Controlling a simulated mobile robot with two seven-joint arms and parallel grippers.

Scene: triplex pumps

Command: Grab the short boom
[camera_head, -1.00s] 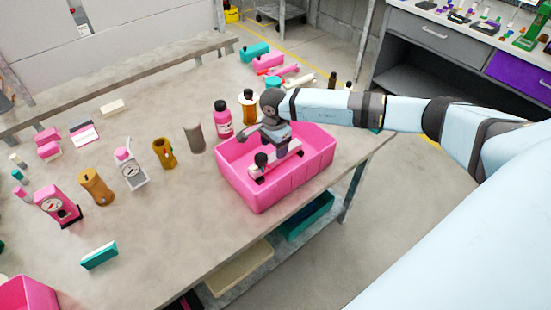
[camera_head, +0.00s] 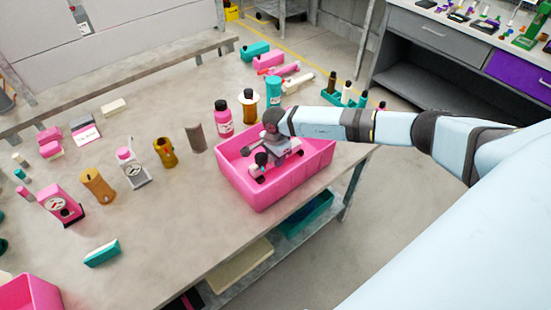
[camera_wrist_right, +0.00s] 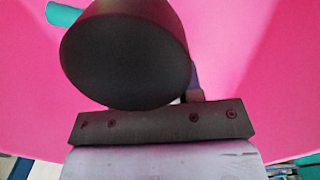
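A pink bin (camera_head: 262,190) stands at the table's right edge. Inside it is a small pale and pink bar-like part (camera_head: 294,149), partly covered by my right wrist; I cannot tell for certain that it is the short boom. My right gripper (camera_head: 257,162) is down inside the bin, at this part. Its fingers are too small and covered to tell whether they are open or touch the part. In the right wrist view, a large dark round body (camera_wrist_right: 125,55) blocks most of the sight of the fingers, with the bin's pink surface (camera_wrist_right: 255,70) around it. My left gripper is not in view.
Behind the bin stand a pink bottle (camera_head: 223,118), a white and brown bottle (camera_head: 249,107) and a teal cylinder (camera_head: 274,92). A grey cylinder (camera_head: 196,137) and brown cylinders are to the left. Another pink bin (camera_head: 28,293) is at the lower left.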

